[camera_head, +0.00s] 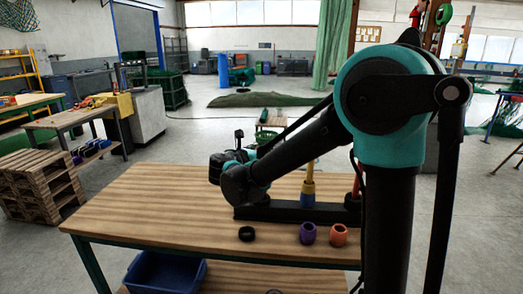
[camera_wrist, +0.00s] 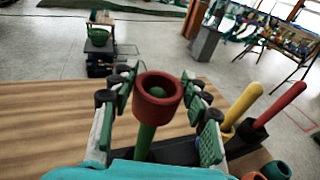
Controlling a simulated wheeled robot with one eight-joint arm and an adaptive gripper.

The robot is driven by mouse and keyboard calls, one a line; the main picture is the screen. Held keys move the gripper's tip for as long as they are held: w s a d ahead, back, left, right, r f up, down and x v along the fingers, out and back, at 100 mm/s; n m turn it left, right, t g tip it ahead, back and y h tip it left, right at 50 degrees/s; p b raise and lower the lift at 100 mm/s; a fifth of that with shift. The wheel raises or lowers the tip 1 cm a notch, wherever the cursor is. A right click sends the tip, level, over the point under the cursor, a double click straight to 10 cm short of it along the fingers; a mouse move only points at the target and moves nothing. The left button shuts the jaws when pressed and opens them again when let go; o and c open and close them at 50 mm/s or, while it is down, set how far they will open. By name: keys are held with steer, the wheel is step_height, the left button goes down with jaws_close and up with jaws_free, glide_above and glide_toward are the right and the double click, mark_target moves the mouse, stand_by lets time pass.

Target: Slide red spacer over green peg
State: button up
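The spacer appears to be around the peg's top, well above the base; exact depth is hard to tell. In the head view my gripper (camera_head: 228,168) is beyond the left end of the black peg base (camera_head: 285,213); my arm hides the spacer and green peg there.
A black ring (camera_head: 247,233), a purple spacer (camera_head: 308,233) and an orange spacer (camera_head: 338,235) lie on the wooden table (camera_head: 170,215), clear at left.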

steer(key=o, duration=0.4)
steer(key=v, duration=1.2)
